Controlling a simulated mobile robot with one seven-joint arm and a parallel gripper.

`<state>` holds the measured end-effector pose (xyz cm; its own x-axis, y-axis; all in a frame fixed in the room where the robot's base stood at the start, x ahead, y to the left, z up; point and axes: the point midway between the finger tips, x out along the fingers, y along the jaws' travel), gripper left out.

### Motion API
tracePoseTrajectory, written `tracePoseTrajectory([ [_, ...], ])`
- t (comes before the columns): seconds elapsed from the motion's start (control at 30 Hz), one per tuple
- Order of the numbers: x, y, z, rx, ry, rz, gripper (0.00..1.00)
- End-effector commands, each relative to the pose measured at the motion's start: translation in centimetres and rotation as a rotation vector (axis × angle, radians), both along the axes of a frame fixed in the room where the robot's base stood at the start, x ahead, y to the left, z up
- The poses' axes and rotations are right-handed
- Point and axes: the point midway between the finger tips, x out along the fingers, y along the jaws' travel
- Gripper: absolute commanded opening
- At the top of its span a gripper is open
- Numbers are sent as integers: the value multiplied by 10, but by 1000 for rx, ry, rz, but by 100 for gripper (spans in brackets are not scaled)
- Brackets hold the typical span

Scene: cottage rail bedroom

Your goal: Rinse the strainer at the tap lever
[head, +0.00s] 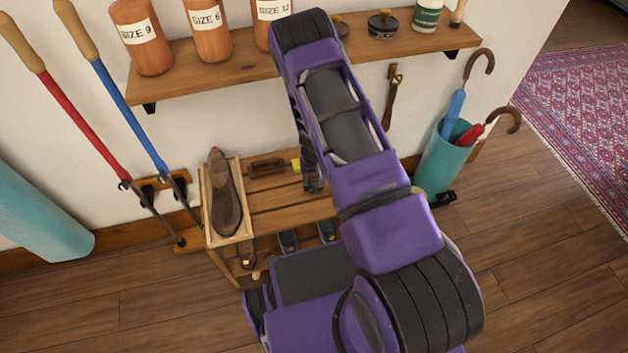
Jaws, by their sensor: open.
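No strainer and no tap lever can be made out in the head view. My purple arm crosses the middle of the picture and hides part of the wall, shelf and bench. My gripper (313,183) shows only partly, small and dark, beside the arm and over the right part of the wooden bench (275,222). It is open, and I see nothing held in it. Whether it touches the bench cannot be told.
A brown shoe (226,198) lies in a wooden tray (245,228) at the bench's left end, with a brush (267,167) behind. A wall shelf (205,72) carries orange containers. Long-handled tools (90,120) lean left. A teal umbrella stand (437,165) is right. Floor is clear at lower left.

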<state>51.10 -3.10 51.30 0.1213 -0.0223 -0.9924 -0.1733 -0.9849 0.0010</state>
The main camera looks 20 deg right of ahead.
Motion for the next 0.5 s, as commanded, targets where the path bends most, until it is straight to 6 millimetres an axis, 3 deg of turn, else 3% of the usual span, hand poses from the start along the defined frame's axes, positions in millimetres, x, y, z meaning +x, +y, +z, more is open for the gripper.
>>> tracePoseTrajectory([
  [0.3, -7, 3, 73, -1, -3, 2, 55],
  [0.5, -12, 3, 103, -1, -2, 2, 55],
])
